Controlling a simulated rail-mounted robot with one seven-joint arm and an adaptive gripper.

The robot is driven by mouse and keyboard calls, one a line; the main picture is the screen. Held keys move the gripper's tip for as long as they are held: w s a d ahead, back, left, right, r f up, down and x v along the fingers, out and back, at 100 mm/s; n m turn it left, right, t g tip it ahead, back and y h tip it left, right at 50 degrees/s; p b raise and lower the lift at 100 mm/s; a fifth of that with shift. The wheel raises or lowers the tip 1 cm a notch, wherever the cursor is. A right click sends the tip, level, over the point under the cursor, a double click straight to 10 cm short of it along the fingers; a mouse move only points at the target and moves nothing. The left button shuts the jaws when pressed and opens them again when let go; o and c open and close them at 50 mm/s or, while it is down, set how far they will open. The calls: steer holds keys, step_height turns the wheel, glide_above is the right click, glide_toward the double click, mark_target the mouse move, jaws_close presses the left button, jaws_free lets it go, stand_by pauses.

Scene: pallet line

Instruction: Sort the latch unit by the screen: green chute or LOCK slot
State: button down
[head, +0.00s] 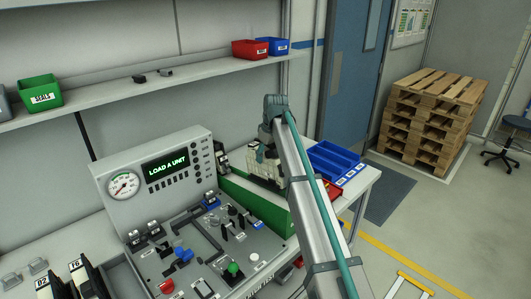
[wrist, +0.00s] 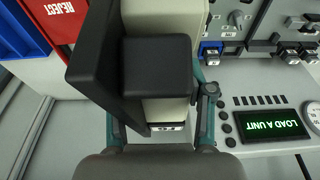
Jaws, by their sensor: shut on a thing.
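My gripper shows at the end of the raised arm in the head view (head: 262,154), above the bench right of the console. In the wrist view its teal fingers (wrist: 161,112) stand either side of a beige and black unit, which I take as the latch unit (wrist: 158,65). It is shut on this unit; a small pale label shows at its lower end. The unit's beige body also shows in the head view (head: 264,174). The screen (head: 166,164) reads LOAD A UNIT in green letters. A green-walled chute (head: 240,197) runs beside the console. I cannot make out the LOCK slot.
The console (head: 215,240) carries switches, knobs and a green button. A red REJECT bin (wrist: 62,22) and a blue tray (wrist: 18,35) lie left in the wrist view. Blue trays (head: 333,160) stand at the bench's right end. Labelled black units (head: 84,272) stand at lower left.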

mark_target(270, 150)
steer(key=shift+s+d+b+x, duration=0.2)
steer(key=shift+b+x, duration=0.25)
steer(key=shift+x, duration=0.75)
steer(key=shift+s+d+b+x, duration=0.2)
steer(key=shift+b+x, duration=0.25)
steer(key=shift+x, duration=0.8)
steer(key=shift+s+d+b+x, duration=0.15)
steer(key=shift+b+x, duration=0.3)
steer(key=shift+x, duration=0.75)
steer(key=shift+w+f, duration=0.1)
steer(key=shift+f, duration=0.1)
steer(key=shift+c, duration=1.7)
jaws_free()
steer(key=v, duration=1.2)
